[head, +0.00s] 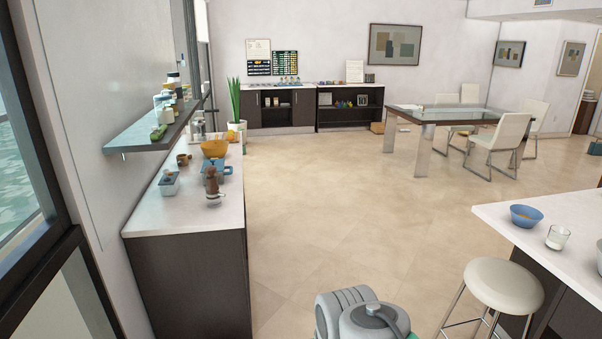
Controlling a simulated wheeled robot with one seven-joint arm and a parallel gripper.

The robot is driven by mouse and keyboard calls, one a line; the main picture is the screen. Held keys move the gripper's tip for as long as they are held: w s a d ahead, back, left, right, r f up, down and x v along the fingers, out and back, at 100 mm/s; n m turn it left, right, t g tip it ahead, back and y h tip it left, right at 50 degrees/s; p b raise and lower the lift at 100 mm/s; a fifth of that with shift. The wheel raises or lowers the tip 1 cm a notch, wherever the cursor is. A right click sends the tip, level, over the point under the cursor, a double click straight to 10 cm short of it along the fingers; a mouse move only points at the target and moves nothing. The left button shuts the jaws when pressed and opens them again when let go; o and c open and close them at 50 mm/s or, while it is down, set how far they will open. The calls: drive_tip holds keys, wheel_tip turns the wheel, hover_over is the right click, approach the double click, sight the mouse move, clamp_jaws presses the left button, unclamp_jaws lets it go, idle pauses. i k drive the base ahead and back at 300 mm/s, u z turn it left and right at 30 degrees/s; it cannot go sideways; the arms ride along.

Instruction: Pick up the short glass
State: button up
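A short clear glass (557,238) with something whitish in its lower part stands upright on the white counter (497,216) at the right, near the counter's edge. A blue bowl (525,216) stands just to its left and a little behind it. Part of my arm shows at the bottom middle, well left of the glass, with open floor and a stool between them. My gripper is not in view.
A round white stool (503,284) stands in front of the right counter. A left counter (203,207) holds bowls and small items below a wall shelf (155,129). A glass table (450,114) with chairs stands farther back. The tiled floor (330,215) between is clear.

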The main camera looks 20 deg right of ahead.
sight(558, 236)
drive_tip(key=z, duration=0.85)
drive_tip(key=i, duration=1.85)
drive_tip(key=z, duration=1.15)
drive_tip(key=i, duration=0.75)
